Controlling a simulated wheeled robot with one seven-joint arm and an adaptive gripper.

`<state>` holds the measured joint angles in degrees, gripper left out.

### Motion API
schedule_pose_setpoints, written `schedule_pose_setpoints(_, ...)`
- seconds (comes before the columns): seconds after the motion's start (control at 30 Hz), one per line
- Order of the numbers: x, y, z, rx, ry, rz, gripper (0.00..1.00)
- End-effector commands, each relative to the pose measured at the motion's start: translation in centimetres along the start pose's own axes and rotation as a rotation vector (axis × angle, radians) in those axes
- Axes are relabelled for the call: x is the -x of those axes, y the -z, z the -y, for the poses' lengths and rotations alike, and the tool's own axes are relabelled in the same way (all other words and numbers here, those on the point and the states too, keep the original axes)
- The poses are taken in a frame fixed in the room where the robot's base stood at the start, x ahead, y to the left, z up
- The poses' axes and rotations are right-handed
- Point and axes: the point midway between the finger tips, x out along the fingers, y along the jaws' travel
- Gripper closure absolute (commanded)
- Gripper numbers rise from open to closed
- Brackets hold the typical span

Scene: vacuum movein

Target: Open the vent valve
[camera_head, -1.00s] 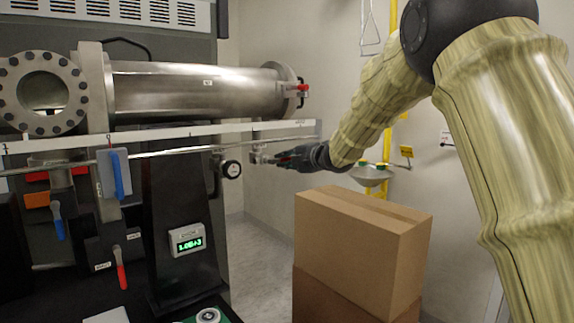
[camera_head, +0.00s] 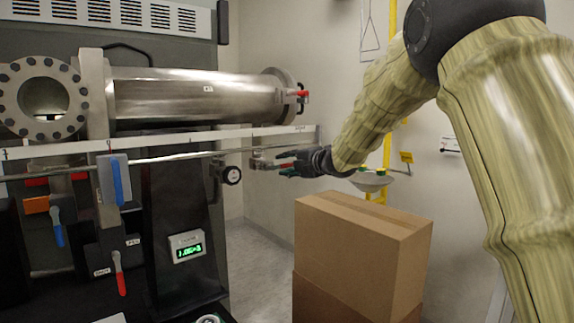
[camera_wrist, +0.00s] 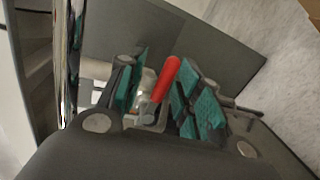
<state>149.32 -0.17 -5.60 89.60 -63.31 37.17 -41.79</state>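A small valve with a red handle (camera_wrist: 167,78) sits in front of my gripper in the wrist view. Its metal body (camera_wrist: 148,112) lies below the handle, partly hidden. In the head view the metal fitting (camera_head: 262,164) sticks out from the rig's right side, just left of my fingers. My gripper (camera_head: 288,163) is beside this fitting. In the wrist view my gripper (camera_wrist: 160,92) is open, with teal pads on either side of the red handle. The handle appears close to the right pads; contact cannot be told.
A cardboard box (camera_head: 350,250) stands below my forearm. The large steel chamber (camera_head: 195,95) and a rail (camera_head: 150,157) are at left. A round gauge (camera_head: 232,175), blue handles (camera_head: 118,182), another red handle (camera_head: 120,274) and a lit display (camera_head: 187,247) are on the rig.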

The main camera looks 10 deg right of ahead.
Motion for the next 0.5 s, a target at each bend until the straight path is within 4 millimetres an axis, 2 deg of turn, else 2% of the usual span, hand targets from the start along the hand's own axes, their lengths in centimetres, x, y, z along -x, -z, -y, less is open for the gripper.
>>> schedule_pose_setpoints(0.5, 8.7, -0.1, -0.3, 0.001, -0.004, 0.002, 0.66)
